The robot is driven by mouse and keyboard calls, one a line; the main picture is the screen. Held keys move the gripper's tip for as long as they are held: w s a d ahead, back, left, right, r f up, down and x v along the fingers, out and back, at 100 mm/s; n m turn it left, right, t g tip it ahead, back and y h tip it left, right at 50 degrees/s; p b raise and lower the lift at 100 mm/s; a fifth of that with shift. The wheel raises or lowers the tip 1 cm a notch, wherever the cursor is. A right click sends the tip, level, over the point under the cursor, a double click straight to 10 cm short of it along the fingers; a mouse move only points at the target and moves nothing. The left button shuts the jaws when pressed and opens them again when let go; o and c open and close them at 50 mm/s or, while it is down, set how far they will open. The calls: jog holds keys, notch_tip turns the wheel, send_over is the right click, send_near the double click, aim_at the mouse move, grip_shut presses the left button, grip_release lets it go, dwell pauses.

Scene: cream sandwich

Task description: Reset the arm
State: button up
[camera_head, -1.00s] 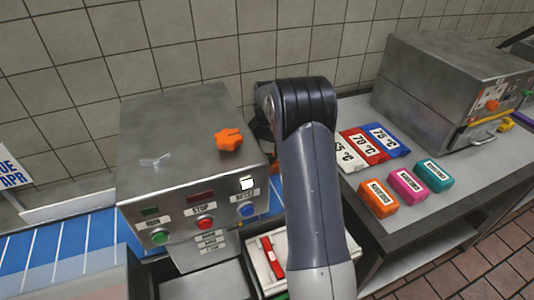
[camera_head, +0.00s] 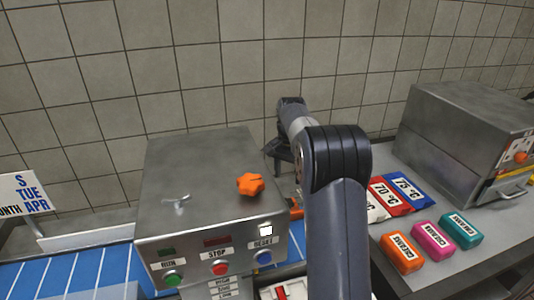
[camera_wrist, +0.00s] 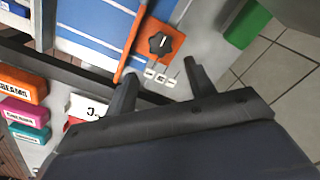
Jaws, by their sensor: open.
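My gripper (camera_wrist: 160,70) is open in the wrist view, with its two dark fingers apart and nothing between them. In the head view my dark arm rises from the bottom, bends at a large joint, and its wrist end shows behind the steel machine's right side. The gripper (camera_head: 284,152) there is small and partly hidden. Below the fingers in the wrist view lies an orange plate with a dark knob (camera_wrist: 160,44), beside white label tags.
A steel control box (camera_head: 200,165) with buttons and an orange knob (camera_head: 250,184) stands left of my arm. Temperature cards (camera_head: 408,190) and orange, pink and teal blocks (camera_head: 433,240) lie right. A second steel machine (camera_head: 470,120) stands behind them. A tiled wall closes the back.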

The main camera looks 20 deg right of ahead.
notch_tip(320, 180, down, 11)
jog(key=shift+r+p, duration=0.15)
jog(key=shift+p, duration=0.2)
jog(key=shift+r, duration=0.15)
dwell(0.3)
